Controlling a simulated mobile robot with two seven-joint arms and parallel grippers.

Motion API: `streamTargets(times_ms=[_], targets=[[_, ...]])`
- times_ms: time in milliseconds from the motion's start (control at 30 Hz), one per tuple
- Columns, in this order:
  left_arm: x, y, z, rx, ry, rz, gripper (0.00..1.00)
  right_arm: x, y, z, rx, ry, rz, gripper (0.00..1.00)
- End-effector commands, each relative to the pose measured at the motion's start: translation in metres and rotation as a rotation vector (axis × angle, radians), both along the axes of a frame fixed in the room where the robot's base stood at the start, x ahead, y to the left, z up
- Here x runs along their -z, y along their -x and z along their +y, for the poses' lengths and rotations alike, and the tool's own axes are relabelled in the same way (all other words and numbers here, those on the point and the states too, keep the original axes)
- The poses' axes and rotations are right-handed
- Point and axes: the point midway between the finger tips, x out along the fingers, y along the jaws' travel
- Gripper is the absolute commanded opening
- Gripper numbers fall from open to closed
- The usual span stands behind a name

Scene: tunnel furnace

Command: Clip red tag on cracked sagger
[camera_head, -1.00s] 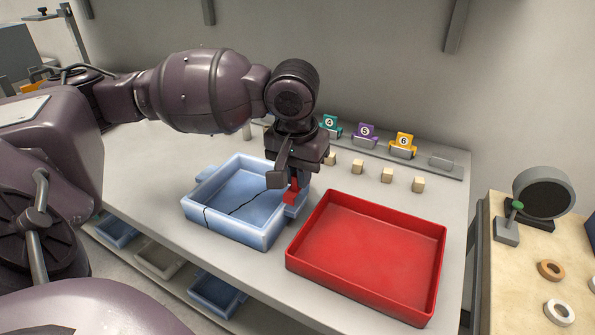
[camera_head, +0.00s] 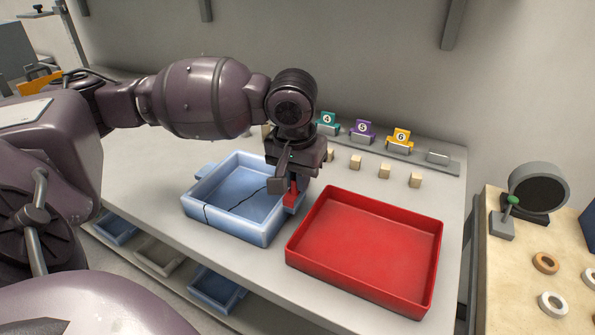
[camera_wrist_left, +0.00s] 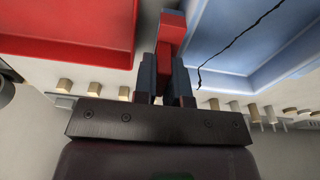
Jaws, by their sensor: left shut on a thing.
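The cracked sagger (camera_head: 216,224) is a light blue open box on the table, with a dark crack running down its front wall and across its floor. It also shows in the left wrist view (camera_wrist_left: 222,45). My left gripper (camera_head: 290,190) points down at the sagger's right side, shut on the red tag (camera_head: 290,198). In the left wrist view the red tag (camera_wrist_left: 171,30) sticks out from between the fingers, close beside the sagger's wall. I cannot tell whether the tag touches the rim. My right gripper is not in view.
A red tray (camera_head: 365,250) lies just right of the sagger. Behind stand small wooden blocks (camera_head: 384,171) and a rail with numbered cards (camera_head: 400,140). A side table at the right holds rings (camera_head: 553,304) and a round dark disc (camera_head: 538,188).

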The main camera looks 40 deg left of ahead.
Motion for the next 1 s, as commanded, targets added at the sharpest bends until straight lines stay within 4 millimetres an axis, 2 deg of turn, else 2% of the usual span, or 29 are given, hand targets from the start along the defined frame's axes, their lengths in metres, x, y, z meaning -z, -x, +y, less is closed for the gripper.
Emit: streamTargets(times_ms=[1000], targets=[[0.012, 0.0, 0.0, 0.0, -0.001, 0.0, 0.0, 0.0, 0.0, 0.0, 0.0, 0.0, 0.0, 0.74]])
